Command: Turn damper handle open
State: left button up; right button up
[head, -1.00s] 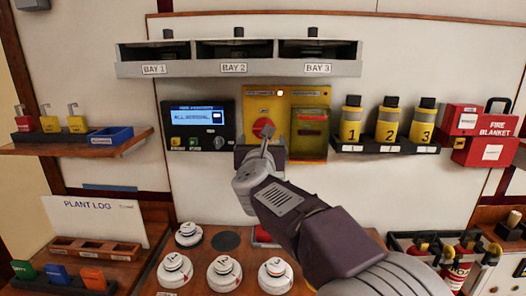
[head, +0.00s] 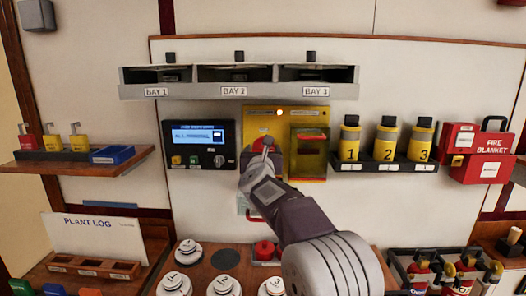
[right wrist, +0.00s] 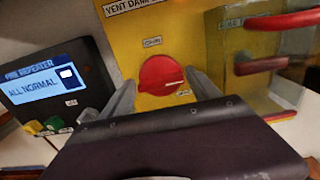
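The damper handle is a red round knob (right wrist: 161,75) on a yellow vent damper panel (right wrist: 190,38). Its white mark points right and slightly down. A small label sits above the knob and another at its lower right; I cannot read them surely. My right gripper (right wrist: 164,92) is open, one finger left of the knob and one right, with no clear contact. In the head view my right gripper (head: 264,150) is in front of the yellow panel (head: 262,114) and largely hides the knob. My left gripper is not in view.
A clear-covered box with a red handle (right wrist: 285,20) is close on the right of the knob. The fire repeater (head: 201,145), reading ALL NORMAL, is on the left. A bay shelf (head: 240,92) juts out above. Several white detectors (head: 189,252) stand below.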

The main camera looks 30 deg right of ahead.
jog(key=c, duration=0.9)
jog(key=n, duration=0.4)
jog(key=shift+a+p, duration=0.1)
jog(key=shift+p, duration=0.2)
jog(key=n+p, duration=0.1)
jog(key=n, duration=0.4)
jog(key=n+p, duration=0.1)
jog(key=n, duration=0.3)
jog(key=shift+w+a+n, duration=0.1)
jog(key=shift+n, duration=0.2)
jog(key=shift+f+n+p, duration=0.15)
jog(key=shift+n+p, duration=0.2)
jog(key=shift+n, duration=0.7)
jog(key=shift+f+n+p, duration=0.1)
jog(key=shift+n+p, duration=0.25)
jog(key=shift+n, duration=0.7)
